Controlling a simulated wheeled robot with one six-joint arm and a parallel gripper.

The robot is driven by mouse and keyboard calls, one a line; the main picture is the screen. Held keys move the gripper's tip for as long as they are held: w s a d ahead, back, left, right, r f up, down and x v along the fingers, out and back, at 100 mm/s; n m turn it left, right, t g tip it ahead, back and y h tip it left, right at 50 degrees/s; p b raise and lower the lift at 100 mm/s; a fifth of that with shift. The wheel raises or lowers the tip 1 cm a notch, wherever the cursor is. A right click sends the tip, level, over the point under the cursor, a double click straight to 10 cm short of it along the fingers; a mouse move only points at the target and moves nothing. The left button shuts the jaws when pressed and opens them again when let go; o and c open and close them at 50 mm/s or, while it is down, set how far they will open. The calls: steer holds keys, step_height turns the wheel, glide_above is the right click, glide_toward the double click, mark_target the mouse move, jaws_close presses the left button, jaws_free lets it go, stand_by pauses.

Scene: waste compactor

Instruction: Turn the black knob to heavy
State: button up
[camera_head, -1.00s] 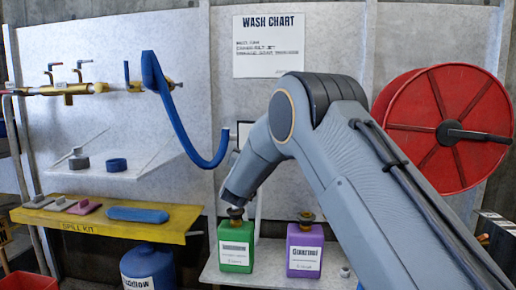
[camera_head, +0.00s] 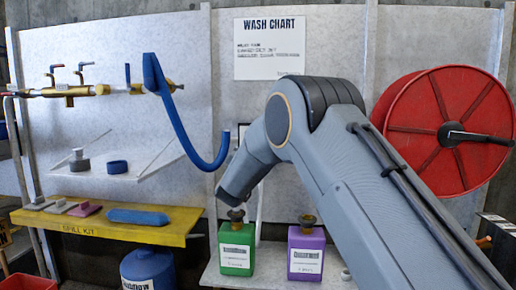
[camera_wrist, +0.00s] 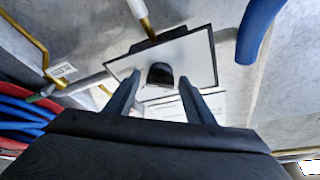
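The black knob (camera_wrist: 160,74) sits on a white plate with a dark edge (camera_wrist: 194,59) in the wrist view. My gripper (camera_wrist: 159,82) is open, with one finger on each side of the knob in the picture. I cannot tell whether the fingertips reach around the knob or are still short of it, and no contact is clear. The knob's setting marks are not readable. In the head view only a sliver of the plate (camera_head: 243,129) shows behind my arm. The knob and my fingers are hidden there.
A blue hose (camera_head: 190,125) hangs left of my arm and shows close by in the wrist view (camera_wrist: 259,28). A green jug (camera_head: 237,250) and a purple jug (camera_head: 306,255) stand on a low shelf below. A red reel (camera_head: 415,105) is at the right.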

stand_by(0.3)
steer(key=v, duration=0.7)
steer(key=shift+s+p, duration=0.35)
steer(key=shift+a, duration=0.1)
